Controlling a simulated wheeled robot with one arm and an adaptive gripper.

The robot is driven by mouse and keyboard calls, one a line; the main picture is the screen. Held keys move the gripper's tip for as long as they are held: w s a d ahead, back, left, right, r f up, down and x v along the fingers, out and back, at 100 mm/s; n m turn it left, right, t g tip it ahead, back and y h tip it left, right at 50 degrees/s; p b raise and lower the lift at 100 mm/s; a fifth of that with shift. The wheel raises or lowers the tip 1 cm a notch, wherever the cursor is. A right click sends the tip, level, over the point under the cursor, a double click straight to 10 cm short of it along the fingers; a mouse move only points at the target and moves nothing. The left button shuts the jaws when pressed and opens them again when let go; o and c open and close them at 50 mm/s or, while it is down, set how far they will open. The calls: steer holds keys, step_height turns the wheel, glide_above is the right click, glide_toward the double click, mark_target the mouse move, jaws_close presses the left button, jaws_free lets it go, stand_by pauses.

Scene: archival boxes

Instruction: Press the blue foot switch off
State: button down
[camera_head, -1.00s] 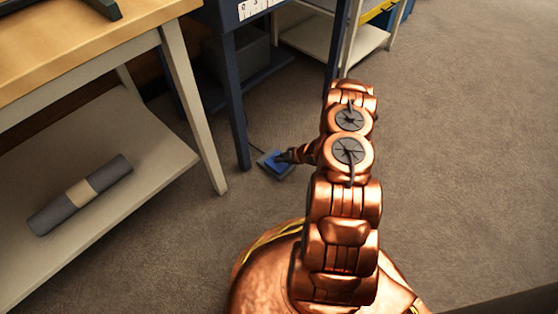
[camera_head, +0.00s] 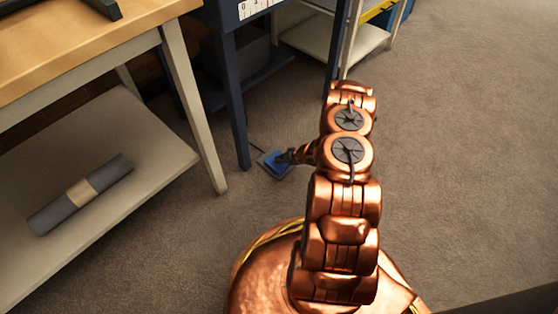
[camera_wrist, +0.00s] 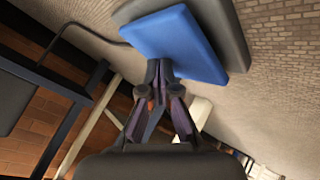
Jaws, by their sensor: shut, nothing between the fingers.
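The blue foot switch (camera_head: 273,165) lies on the carpet beside the foot of a dark blue table leg. In the wrist view its blue pedal (camera_wrist: 180,42) sits on a grey base (camera_wrist: 236,40), with a dark cable leaving to the left. My gripper (camera_head: 284,158) is shut and empty at the pedal in the head view. In the wrist view my gripper's fingertips (camera_wrist: 158,68) overlap the pedal's near edge. I cannot tell whether they touch it or whether the pedal is pressed down. My gripper hides part of the pedal in both views.
The dark blue leg (camera_head: 236,110) stands close behind the switch. A wooden-topped bench (camera_head: 80,45) with a white lower shelf (camera_head: 130,170) is at the left, holding a grey roll (camera_head: 52,213). A white low shelf (camera_head: 310,38) stands behind. The carpet at right is clear.

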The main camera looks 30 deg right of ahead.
steer(key=shift+f, duration=0.15)
stand_by(0.3)
steer(key=shift+r+p, duration=0.7)
steer(key=shift+r, duration=0.2)
steer(key=shift+r+p, duration=1.8)
steer(key=shift+r, duration=1.2)
